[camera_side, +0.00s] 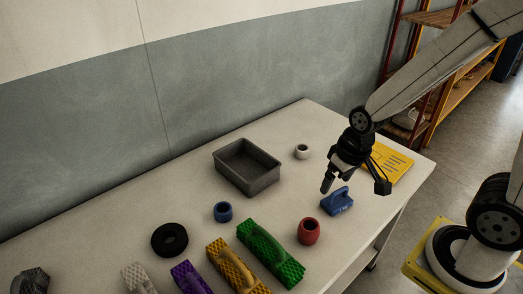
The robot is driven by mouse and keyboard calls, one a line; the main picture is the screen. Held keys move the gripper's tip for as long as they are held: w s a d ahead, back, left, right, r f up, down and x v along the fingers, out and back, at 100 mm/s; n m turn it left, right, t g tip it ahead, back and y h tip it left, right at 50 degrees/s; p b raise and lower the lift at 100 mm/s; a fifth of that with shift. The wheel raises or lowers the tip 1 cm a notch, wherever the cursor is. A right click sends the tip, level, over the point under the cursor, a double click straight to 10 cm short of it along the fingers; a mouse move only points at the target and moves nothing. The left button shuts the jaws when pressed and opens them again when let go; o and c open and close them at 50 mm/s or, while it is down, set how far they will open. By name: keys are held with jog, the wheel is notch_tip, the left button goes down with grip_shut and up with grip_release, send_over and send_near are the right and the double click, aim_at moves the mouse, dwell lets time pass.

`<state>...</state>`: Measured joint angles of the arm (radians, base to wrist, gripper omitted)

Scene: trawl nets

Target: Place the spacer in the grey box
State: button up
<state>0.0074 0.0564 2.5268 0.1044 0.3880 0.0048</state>
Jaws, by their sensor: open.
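The grey box (268,187) is an open rectangular tray at the middle of the table, and it looks empty. I cannot tell for sure which piece is the spacer. Ring-like pieces are a small white one (302,152) to the right of the box, a blue one (223,211) in front of it, a red one (308,232) nearer the front edge, and a flat black ring (169,240) at the left. My gripper (355,187) is open and empty, with its fingers spread, close to a blue block with a handle (338,203). I cannot tell whether they touch.
Green (270,254), yellow (236,268), purple (192,277) and pale (138,279) textured pieces line the front. A dark piece (30,281) is at the far left. A yellow printed sheet (387,163) lies behind my gripper. The wall borders the table's back. The area left of the box is clear.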

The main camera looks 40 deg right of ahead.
jog(key=shift+d+r+n+t, duration=0.3)
jog(key=shift+r+n, duration=0.15)
jog(key=shift+n, duration=0.15)
jog(key=shift+o, duration=0.5)
jog(key=w+a+f+m+g, duration=0.1)
jog(key=w+a+f+m, duration=0.15)
jog(key=w+m, duration=0.4)
jog(key=w+a+f+m, duration=0.2)
jog(key=w+a+m, duration=0.15)
jog(key=w, duration=0.55)
jog(key=w+a+f+m+g+y, duration=0.1)
jog(key=w+a+f+m, duration=0.7)
jog(key=w+a+f, duration=0.1)
jog(key=shift+w+f+g, duration=0.3)
jog(key=shift+f, duration=0.05)
